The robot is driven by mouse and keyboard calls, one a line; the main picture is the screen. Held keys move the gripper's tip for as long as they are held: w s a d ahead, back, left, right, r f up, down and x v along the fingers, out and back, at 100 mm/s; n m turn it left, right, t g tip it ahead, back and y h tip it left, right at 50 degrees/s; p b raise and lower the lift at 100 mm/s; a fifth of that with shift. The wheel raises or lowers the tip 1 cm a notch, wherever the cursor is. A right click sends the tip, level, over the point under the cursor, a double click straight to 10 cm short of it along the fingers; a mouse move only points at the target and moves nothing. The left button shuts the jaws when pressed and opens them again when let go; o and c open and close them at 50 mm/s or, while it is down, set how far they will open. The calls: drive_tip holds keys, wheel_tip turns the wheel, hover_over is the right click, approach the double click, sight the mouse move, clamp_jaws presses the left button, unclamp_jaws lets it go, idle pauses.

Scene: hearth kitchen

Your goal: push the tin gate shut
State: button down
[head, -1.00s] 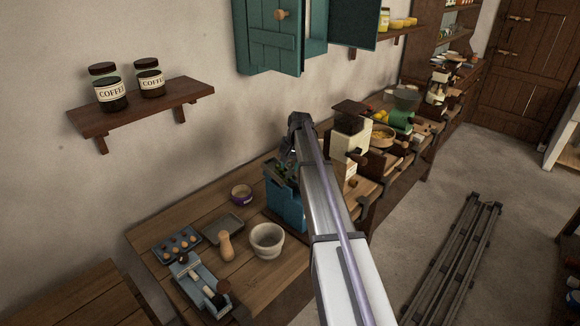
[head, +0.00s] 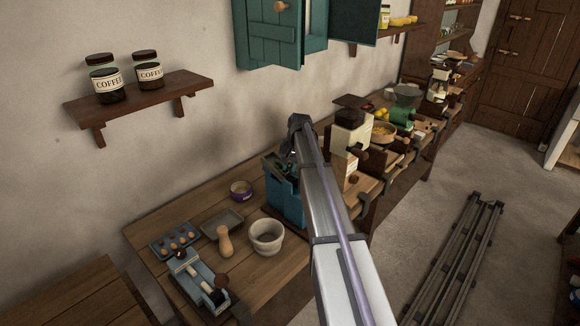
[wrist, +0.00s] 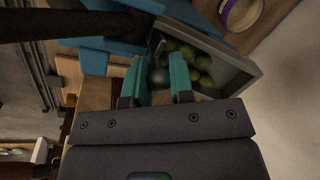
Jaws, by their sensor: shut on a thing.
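A blue machine (head: 283,200) stands on the wooden counter, partly behind my arm in the head view. In the wrist view its blue body (wrist: 105,55) lies beside a grey open-topped box (wrist: 232,68) holding several green round fruits (wrist: 190,62). My gripper (wrist: 160,75) is over the edge of this box, its two teal fingers close around a dark grey rounded piece (wrist: 158,77). A thin metal strip shows just beyond it. I cannot tell which part is the tin gate; the fingers hide some of it. In the head view my gripper is mostly hidden by my arm.
A stone mortar (head: 266,238), wooden pestle (head: 225,242), grey tray (head: 222,223) and purple-banded bowl (head: 241,190) stand left of the machine. A cream grinder (head: 350,130) stands close on the right. A teal wall cupboard (head: 272,35) hangs above.

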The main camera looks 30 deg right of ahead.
drive_tip(key=c, duration=1.1)
unclamp_jaws()
drive_tip(key=shift+o, duration=0.6)
drive_tip(key=shift+s, duration=0.15)
drive_tip(key=shift+d+f, duration=0.1)
drive_tip(key=shift+d, duration=0.05)
drive_tip(key=shift+r+p, duration=0.4)
wheel_tip(320, 180, up, 10)
drive_tip(key=d+p, duration=0.1)
drive_tip(key=p, duration=0.9)
drive_tip(key=shift+s+d, duration=0.35)
drive_tip(key=shift+s, duration=0.1)
drive_tip(key=shift+f, duration=0.15)
